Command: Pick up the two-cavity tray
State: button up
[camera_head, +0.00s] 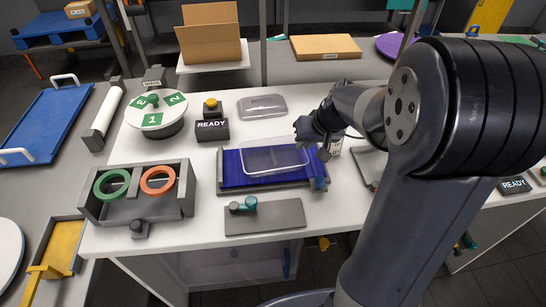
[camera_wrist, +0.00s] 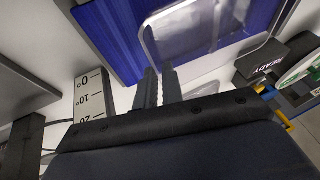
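The clear two-cavity tray (camera_head: 274,158) lies on a blue bed (camera_head: 232,176) in the middle of the table. In the wrist view, its clear rim and dividing wall (camera_wrist: 216,22) show above the fingers, over the blue surface. My gripper (camera_head: 305,141) is at the tray's right end, low over the bed. In the wrist view, my gripper (camera_wrist: 161,78) has its two fingers close together with a narrow light gap between them. The fingertips are at the tray's near edge. I cannot tell whether they touch the rim.
A grey plate with a teal knob (camera_head: 265,218) lies in front of the bed. A READY block (camera_head: 212,131) and a clear lid (camera_head: 262,106) stand behind. A fixture with green and orange rings (camera_head: 135,198) is left. An angle scale (camera_wrist: 91,100) shows beside the fingers.

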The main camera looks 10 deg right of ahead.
jog(key=shift+x, duration=1.45)
grip_shut()
